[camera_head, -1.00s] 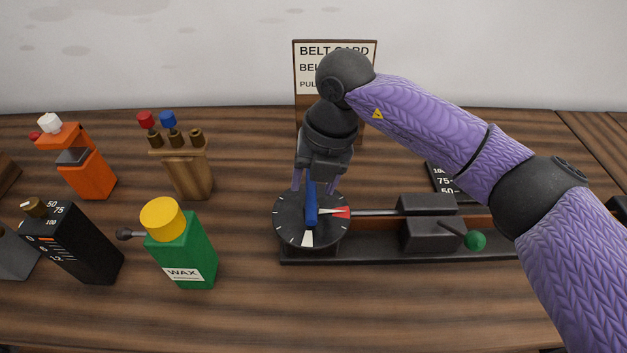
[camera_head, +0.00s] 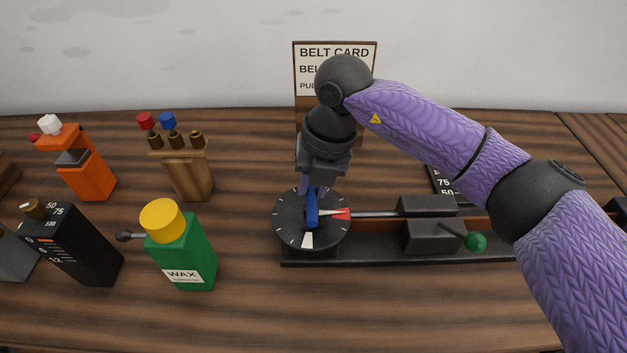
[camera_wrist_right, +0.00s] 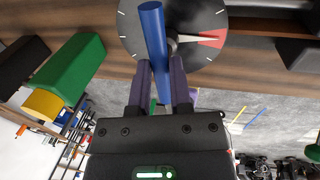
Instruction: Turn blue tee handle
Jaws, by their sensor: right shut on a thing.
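The blue tee handle (camera_head: 312,211) sits over a round black dial with white tick marks (camera_head: 289,225). My right gripper (camera_head: 311,192) comes down from behind the dial and is shut on the blue handle. In the right wrist view the blue bar (camera_wrist_right: 153,35) runs between the two purple fingers (camera_wrist_right: 157,85). The handle's stem is hidden. My left gripper is not in view.
The dial stands on a black base (camera_head: 400,255) with a rod, dark blocks (camera_head: 432,236) and a green-knobbed lever (camera_head: 475,242). A green wax box (camera_head: 186,252), a wooden holder (camera_head: 185,170), an orange device (camera_head: 85,172) and a black box (camera_head: 80,245) stand left. A card (camera_head: 335,50) stands behind.

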